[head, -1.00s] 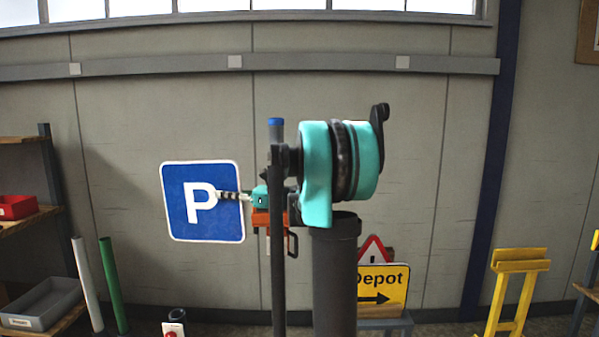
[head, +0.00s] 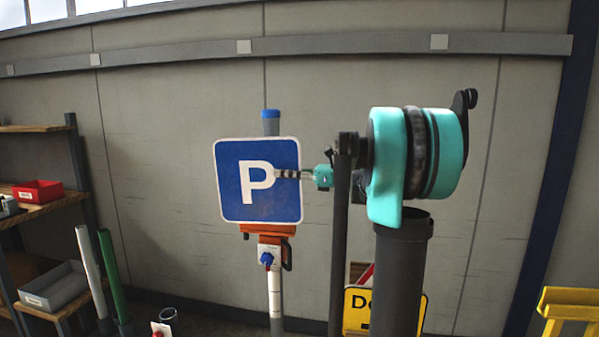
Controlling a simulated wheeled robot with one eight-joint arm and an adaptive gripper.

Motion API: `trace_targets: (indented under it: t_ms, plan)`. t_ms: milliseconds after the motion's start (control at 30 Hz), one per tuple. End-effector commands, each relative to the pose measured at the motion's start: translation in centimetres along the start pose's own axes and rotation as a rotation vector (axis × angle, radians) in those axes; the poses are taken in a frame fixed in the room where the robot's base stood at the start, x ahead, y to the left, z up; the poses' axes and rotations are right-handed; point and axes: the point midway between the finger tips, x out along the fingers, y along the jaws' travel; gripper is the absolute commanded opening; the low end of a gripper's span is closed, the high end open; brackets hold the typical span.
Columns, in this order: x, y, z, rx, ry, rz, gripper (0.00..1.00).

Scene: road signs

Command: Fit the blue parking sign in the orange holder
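The blue parking sign (head: 240,200), square with a white P and white border, is upright and nearly level, left of centre. My gripper (head: 290,174) reaches in from the right with its striped fingers across the sign's right part; it appears shut on the sign. The orange holder (head: 268,230) is on a post, directly below the sign's lower edge. The sign covers part of the post. I cannot tell whether the sign's lower edge is in the holder or just above or in front of it.
The post has a blue cap (head: 271,114) and a blue knob (head: 266,259) below the holder. A yellow Depot sign (head: 358,310) stands behind my arm. Shelves with a red bin (head: 38,191) and grey tray (head: 54,286) are at left, beside a green tube (head: 113,277). A yellow stand (head: 570,305) is at lower right.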

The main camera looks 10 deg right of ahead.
Motion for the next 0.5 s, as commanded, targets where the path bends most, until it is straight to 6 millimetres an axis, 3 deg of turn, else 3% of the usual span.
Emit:
trace_targets:
  t_ms: [500]
  plan:
    - [-0.2, -3.1, 0.0, 0.0, -0.002, 0.0, 0.0]
